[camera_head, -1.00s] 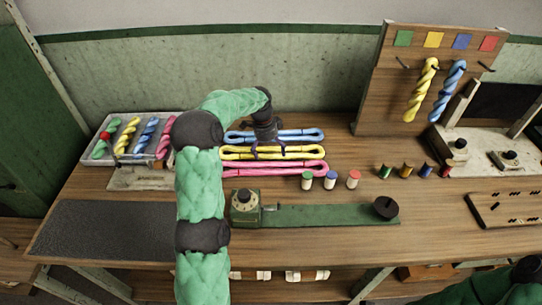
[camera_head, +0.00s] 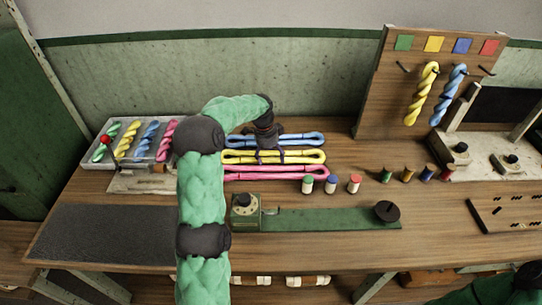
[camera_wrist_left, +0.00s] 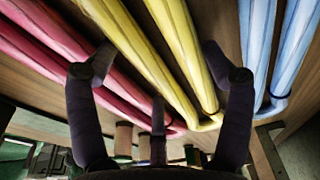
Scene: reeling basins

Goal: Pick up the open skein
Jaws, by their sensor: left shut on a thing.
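A yellow open skein (camera_head: 307,157) lies on the table between a blue open skein (camera_head: 305,138) and a pink open skein (camera_head: 290,173). My left gripper (camera_head: 270,154) is down over the yellow skein from above. In the left wrist view, the gripper's dark fingers (camera_wrist_left: 160,90) are on both sides of the yellow strands (camera_wrist_left: 180,45), shut on them. Pink strands (camera_wrist_left: 45,45) run at left there, and blue strands (camera_wrist_left: 288,50) at right. The exact finger contact is partly hidden. My right gripper is out of view.
A grey tray (camera_head: 92,161) at left holds several twisted skeins. Small spools stand in front and to the right. A green winding device (camera_head: 330,217) lies nearer the front edge. A pegboard (camera_head: 385,75) with yellow and blue twisted skeins stands at back right.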

